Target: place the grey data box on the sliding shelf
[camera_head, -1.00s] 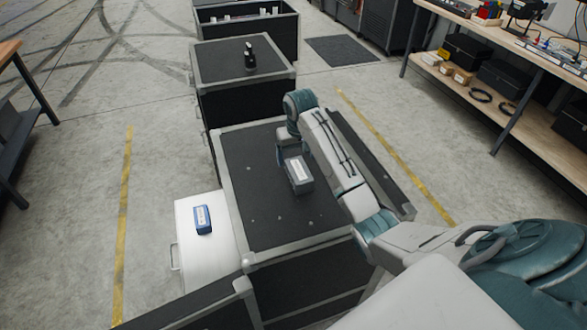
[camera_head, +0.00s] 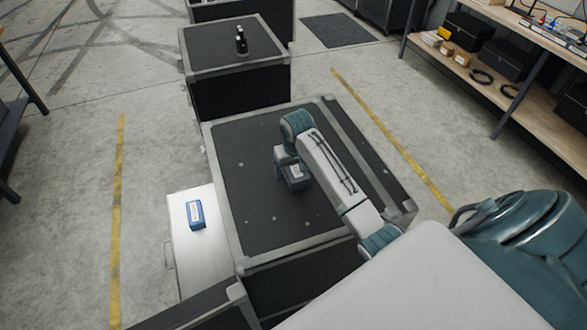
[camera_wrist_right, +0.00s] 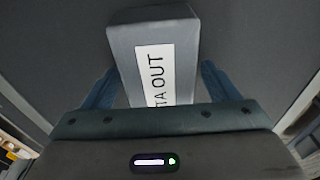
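The grey data box (camera_head: 297,180) lies on the black top of the large case, its lower end hidden under my right gripper (camera_head: 286,168). In the right wrist view the box (camera_wrist_right: 152,50) carries a white label reading "TA OUT". The blue fingers of my right gripper (camera_wrist_right: 158,88) stand on either side of the box, with a narrow gap on each side, so it looks open around it. The white sliding shelf (camera_head: 200,262) sticks out from the case's left side and bears a blue box (camera_head: 195,214) with a white label. My left gripper is not in view.
The large case (camera_head: 262,225) has a raised metal rim. Behind it stands a second black case (camera_head: 215,45) with small dark bottle-like items (camera_head: 241,40) on top. A workbench (camera_head: 535,105) is at the right. The shelf has bare room in front of the blue box.

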